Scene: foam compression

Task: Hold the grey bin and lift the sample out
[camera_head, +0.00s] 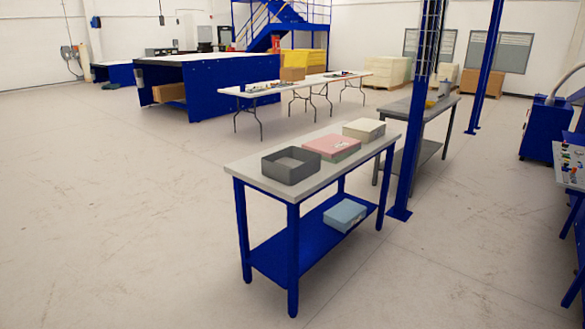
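A dark grey open bin (291,175) sits near the left end of a blue-legged table (256,178) with a light grey top. From this distance its inside looks mostly empty, and I cannot make out a sample in it. A pink foam block with a greenish lower part (333,146) lies right of the bin, close beside it. A cream block (364,129) lies farther right. A light blue block (345,214) rests on the lower shelf. Neither of my grippers shows in the head view.
A blue post (413,140) stands just behind the table's right end, with a grey table (437,107) beyond it. A long white folding table (300,83) is farther back. Blue machinery (544,130) is at the right edge. The floor in front and left is clear.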

